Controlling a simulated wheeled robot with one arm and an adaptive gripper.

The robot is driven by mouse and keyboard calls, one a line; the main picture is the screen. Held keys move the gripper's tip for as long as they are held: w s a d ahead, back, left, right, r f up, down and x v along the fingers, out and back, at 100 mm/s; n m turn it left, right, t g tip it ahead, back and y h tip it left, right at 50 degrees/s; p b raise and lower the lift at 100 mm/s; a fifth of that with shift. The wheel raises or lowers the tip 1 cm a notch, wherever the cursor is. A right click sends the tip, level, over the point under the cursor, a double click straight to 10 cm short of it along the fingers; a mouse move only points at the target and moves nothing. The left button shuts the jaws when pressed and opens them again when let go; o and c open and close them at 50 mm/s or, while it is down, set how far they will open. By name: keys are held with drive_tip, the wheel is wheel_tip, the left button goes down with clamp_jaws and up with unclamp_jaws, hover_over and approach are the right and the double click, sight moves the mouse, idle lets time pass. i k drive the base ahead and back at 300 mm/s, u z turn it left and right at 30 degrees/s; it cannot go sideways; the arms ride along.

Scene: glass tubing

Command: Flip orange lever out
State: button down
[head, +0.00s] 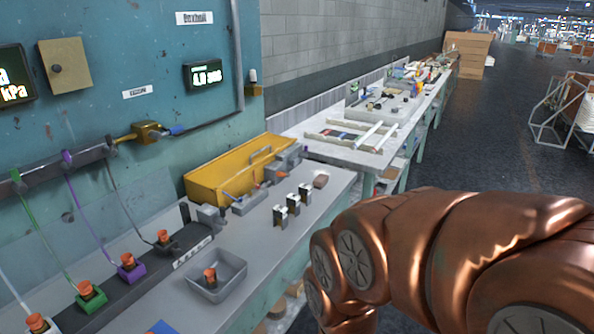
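Several small orange parts show in the head view, and I cannot tell for sure which one is the orange lever. A thin orange-red piece (229,196) sticks up at the left end of a small grey fixture (250,204) in front of the yellow box. Another small orange bit (256,178) shows against the yellow box. Orange caps sit on a green-based holder (87,291), a purple-based holder (131,272) and others along a dark strip. My copper arm fills the lower right. My gripper is out of the picture.
A grey tray (232,284) with an orange-capped piece stands on the near bench (262,262). A yellow box (215,181) stands against the teal wall panel (150,70). Several small black-and-white blocks (293,203) stand right of centre. A cluttered bench (330,151) continues behind. Dark floor lies open at right.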

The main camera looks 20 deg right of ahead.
sight(280, 173)
drive_tip(key=z, duration=0.5)
drive_tip(key=k, duration=1.1)
drive_tip(key=z, duration=0.85)
drive_tip(key=i, duration=1.15)
drive_tip(key=u, duration=0.65)
drive_tip(key=i, duration=0.8)
drive_tip(key=u, duration=1.25)
drive_tip(key=i, duration=0.3)
drive_tip(key=u, duration=0.2)
